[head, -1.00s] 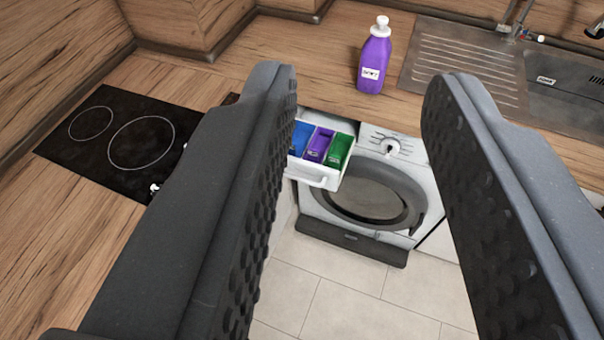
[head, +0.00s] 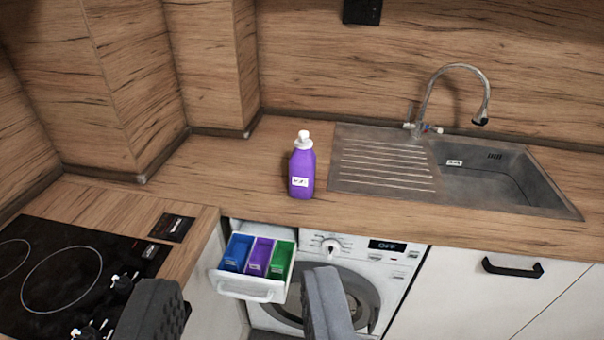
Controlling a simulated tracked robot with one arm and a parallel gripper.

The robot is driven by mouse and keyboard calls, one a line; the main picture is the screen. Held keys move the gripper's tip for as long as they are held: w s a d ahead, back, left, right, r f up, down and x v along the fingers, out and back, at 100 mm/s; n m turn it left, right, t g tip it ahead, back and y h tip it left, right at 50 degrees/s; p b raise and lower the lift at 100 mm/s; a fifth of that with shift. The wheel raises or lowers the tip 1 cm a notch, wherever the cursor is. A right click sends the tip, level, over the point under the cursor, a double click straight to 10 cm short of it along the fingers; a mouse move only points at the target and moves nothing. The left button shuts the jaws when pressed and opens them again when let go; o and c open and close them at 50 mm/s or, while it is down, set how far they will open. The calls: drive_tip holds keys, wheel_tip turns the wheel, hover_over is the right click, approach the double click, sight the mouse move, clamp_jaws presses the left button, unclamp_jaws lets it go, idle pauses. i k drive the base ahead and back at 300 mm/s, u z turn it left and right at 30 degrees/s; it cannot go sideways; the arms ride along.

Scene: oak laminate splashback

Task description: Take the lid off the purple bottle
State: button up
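The purple bottle (head: 302,172) stands upright on the wooden counter, left of the sink's drainboard. Its white lid (head: 303,138) is on top, and a small white label is on its front. My gripper (head: 240,290) is at the bottom of the head view, its two dark fingers wide apart with nothing between them. It is apart from the bottle, which appears above and beyond the fingertips.
The washing machine (head: 385,262) is below the counter, its detergent drawer (head: 247,289) pulled out with blue, purple and green compartments. A hob (head: 60,268) is at left. The metal sink (head: 500,180) with a curved tap (head: 425,98) is at right. The counter around the bottle is clear.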

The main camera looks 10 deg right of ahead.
sight(303, 142)
drive_tip(key=u, duration=0.05)
drive_tip(key=k, duration=0.6)
drive_tip(key=z, duration=0.5)
drive_tip(key=i, duration=2.45)
drive_tip(key=u, duration=0.65)
